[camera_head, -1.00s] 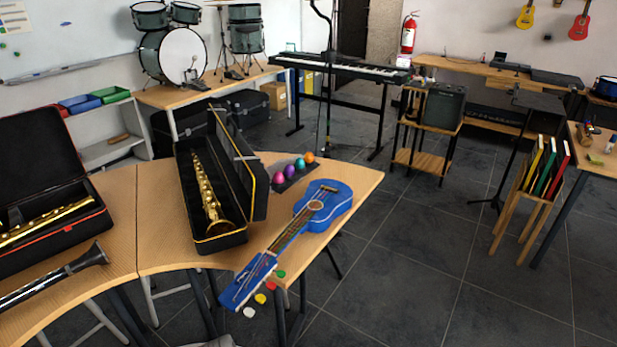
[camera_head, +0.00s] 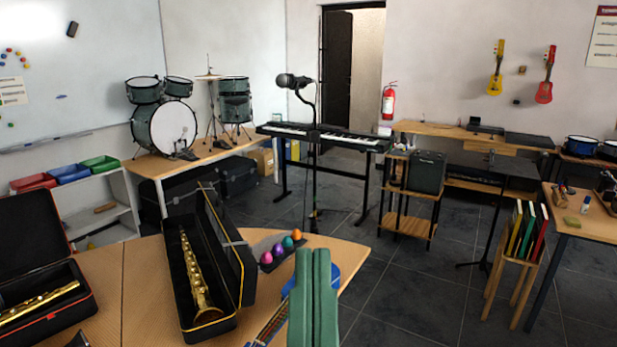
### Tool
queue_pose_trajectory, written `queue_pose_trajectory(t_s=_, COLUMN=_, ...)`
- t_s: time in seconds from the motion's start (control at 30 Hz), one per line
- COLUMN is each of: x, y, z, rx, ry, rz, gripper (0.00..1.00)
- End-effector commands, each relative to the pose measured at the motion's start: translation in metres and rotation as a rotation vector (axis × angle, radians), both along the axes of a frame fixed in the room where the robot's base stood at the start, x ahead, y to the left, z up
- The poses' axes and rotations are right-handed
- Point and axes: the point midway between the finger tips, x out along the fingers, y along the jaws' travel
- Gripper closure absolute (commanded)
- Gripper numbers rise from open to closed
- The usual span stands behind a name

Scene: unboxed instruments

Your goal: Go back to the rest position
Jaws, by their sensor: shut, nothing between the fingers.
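My gripper (camera_head: 313,262) stands upright at the lower middle of the head view, its two green fingers pressed side by side with nothing between them. It hides much of the blue guitar (camera_head: 337,274), whose body shows behind the fingers and whose strings show to their left. The guitar lies on the curved wooden table (camera_head: 146,275). I cannot tell how far the fingers are from it. The rest of my arm is out of view.
An open black case (camera_head: 245,265) with a brass instrument (camera_head: 194,270) lies left of my gripper. Several coloured eggs (camera_head: 279,250) stand behind it. A microphone (camera_head: 293,81) on a stand rises further back. Open floor (camera_head: 405,285) lies to the right.

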Motion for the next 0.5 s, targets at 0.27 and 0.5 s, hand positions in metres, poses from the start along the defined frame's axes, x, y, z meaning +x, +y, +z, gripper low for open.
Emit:
queue_pose_trajectory(t_s=0.27, x=-0.004, y=0.002, z=0.178, rx=0.003, ry=-0.015, rz=0.011, gripper=1.0)
queue_pose_trajectory(t_s=0.5, x=-0.003, y=0.004, z=0.301, rx=0.006, ry=-0.012, rz=0.019, gripper=1.0)
